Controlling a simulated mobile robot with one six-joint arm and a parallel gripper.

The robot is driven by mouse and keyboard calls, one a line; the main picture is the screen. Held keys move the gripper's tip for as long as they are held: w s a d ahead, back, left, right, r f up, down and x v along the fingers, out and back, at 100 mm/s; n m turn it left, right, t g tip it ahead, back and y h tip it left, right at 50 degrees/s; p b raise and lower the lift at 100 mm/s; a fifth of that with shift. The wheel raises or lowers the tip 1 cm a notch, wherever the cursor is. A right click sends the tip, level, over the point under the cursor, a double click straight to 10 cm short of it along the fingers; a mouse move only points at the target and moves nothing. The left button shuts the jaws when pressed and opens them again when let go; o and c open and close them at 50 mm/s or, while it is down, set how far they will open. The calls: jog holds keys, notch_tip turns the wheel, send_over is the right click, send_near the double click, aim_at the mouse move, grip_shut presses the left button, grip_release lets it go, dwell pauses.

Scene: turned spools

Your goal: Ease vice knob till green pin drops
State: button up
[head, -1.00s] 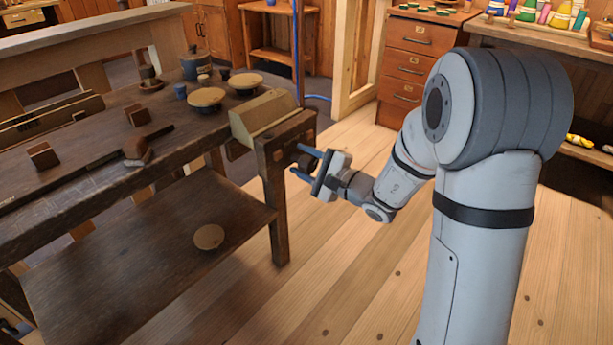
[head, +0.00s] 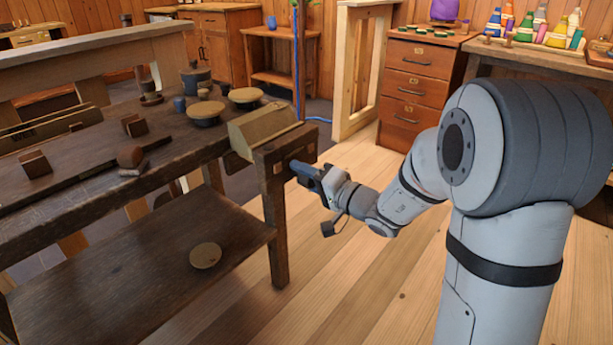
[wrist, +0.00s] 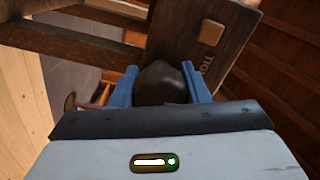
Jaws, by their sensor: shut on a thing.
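The vice knob (wrist: 163,84) is a dark, rounded knob on the end of the wooden bench vice, seen in the wrist view. My gripper (wrist: 162,78) is shut on it, with one blue finger on each side. In the head view my gripper (head: 297,170) reaches the right end face of the vice (head: 265,129), and its fingers hide the knob. Beside the knob, the vice's dark face carries a light square inset and partly readable lettering (wrist: 208,65). I cannot make out a green pin in either view.
The dark workbench (head: 85,185) holds bowls, a lidded pot and small wooden blocks. Its lower shelf (head: 130,265) carries one round disc (head: 205,256). A bench leg (head: 276,230) stands just below my gripper. The plank floor (head: 350,290) in front is clear.

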jog(key=shift+r+n, duration=0.15)
jog(key=shift+n, duration=1.15)
jog(key=shift+w, duration=0.1)
jog(key=o, duration=1)
jog(key=shift+f, duration=0.2)
